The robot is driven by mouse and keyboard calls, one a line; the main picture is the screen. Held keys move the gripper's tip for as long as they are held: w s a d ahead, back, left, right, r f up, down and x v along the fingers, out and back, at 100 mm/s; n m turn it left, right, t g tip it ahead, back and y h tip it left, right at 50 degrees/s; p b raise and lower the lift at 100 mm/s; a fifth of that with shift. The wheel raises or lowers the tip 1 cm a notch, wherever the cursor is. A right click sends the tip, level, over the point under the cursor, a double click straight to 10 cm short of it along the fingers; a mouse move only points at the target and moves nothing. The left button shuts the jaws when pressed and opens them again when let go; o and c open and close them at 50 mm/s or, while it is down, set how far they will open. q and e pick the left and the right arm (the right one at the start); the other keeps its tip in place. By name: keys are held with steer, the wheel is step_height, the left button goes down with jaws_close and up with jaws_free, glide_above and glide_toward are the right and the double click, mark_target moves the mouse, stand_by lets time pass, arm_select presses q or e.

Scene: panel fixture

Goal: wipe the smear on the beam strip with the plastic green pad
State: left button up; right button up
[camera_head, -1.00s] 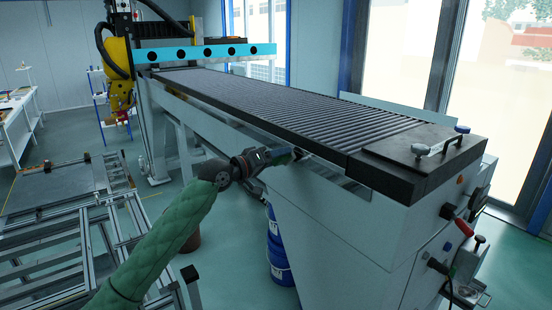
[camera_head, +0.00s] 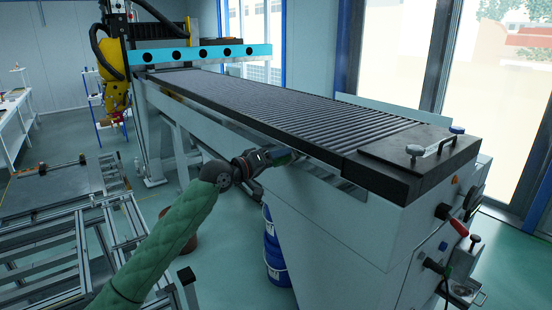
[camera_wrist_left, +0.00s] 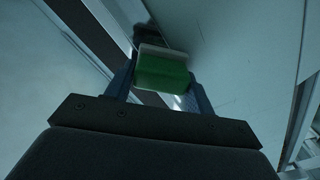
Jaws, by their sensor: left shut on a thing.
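My left gripper (camera_head: 288,157) is at the long side of the machine bed, under its dark top edge. In the left wrist view its two fingers are shut on the green pad (camera_wrist_left: 162,74), which has a pale layer along its far edge. A dark smear (camera_wrist_left: 150,33) shows on the pale surface just beyond the pad. I cannot tell whether the pad touches that surface. The beam strip (camera_head: 335,180) runs along the machine's side, partly hidden by the gripper. The right gripper is not in view.
The slatted bed (camera_head: 300,110) overhangs my left gripper. A blue drum (camera_head: 275,250) stands below it by the machine's pale body (camera_head: 345,235). Metal frames (camera_head: 60,245) stand at the left.

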mark_target(293, 160)
arm_select(q)
steer(key=shift+s+d+p, duration=0.55)
steer(key=shift+s, duration=0.25)
steer(key=shift+s+d+p, duration=0.5)
steer(key=shift+s+p, duration=0.05)
steer(key=shift+s, duration=0.2)
steer(key=shift+w, duration=0.1)
steer(key=shift+w+a+b, duration=0.35)
steer(key=shift+w+a, duration=0.05)
steer(key=shift+w, duration=0.2)
steer(key=shift+w+a+b, duration=0.3)
steer(key=shift+w+a, duration=0.05)
steer(key=shift+w, duration=0.2)
steer(key=shift+w+a+r, duration=0.1)
steer(key=shift+w+a, duration=0.25)
steer(key=shift+w, duration=0.1)
steer(key=shift+v, duration=2.85)
